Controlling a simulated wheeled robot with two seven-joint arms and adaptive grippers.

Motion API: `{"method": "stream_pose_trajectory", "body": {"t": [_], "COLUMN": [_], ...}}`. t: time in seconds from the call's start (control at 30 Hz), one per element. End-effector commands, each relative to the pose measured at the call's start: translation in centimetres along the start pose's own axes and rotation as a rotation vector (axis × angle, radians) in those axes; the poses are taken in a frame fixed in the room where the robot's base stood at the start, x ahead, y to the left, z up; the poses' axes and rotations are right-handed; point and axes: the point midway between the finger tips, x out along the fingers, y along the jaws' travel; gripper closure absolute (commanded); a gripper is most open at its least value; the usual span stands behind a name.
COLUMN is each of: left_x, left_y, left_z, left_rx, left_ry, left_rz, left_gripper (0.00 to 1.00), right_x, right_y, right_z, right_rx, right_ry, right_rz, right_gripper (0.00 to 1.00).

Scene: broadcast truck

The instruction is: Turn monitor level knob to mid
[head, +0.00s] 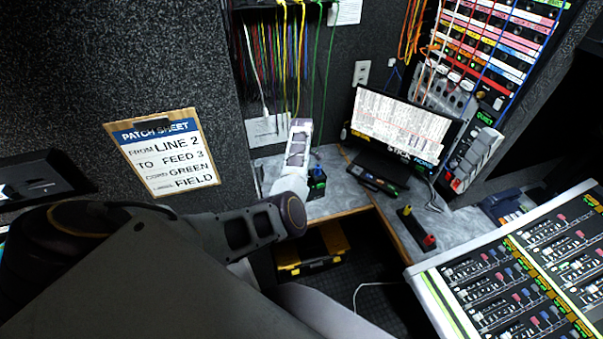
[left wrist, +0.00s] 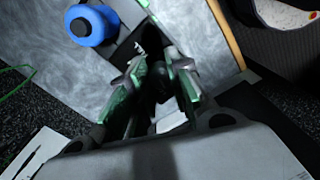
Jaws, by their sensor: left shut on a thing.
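A small black box (head: 317,186) with a blue post on top stands on the grey desk, just right of my left wrist in the head view. In the left wrist view the blue post (left wrist: 88,25) stands left of the fingers, beside the dark box top (left wrist: 128,42), which has a white mark. My left gripper (left wrist: 158,65) points down at this box, its green-padded fingers shut on a dark thing between them. This looks like the monitor level knob, mostly hidden by the fingers, so its setting cannot be read. My right gripper is out of view.
A second box with red and yellow posts (head: 417,228) sits near the desk's wooden edge. A mixing console (head: 530,275) is at lower right. Patch cords hang behind my wrist. A patch sheet clipboard (head: 163,152) is on the wall.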

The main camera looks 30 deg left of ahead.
Motion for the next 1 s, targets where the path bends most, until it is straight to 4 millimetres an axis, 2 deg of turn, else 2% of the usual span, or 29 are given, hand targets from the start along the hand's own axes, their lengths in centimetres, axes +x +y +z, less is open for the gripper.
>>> {"method": "stream_pose_trajectory", "body": {"t": [1.0], "left_x": [-0.06], "left_y": [0.03], "left_z": [-0.04], "left_rx": [0.907], "left_ry": [0.019], "left_rz": [0.001], "left_gripper": [1.0], "right_x": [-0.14], "right_y": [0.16], "right_z": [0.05], "right_rx": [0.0], "right_ry": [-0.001], "right_rz": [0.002], "right_gripper": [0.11]}}
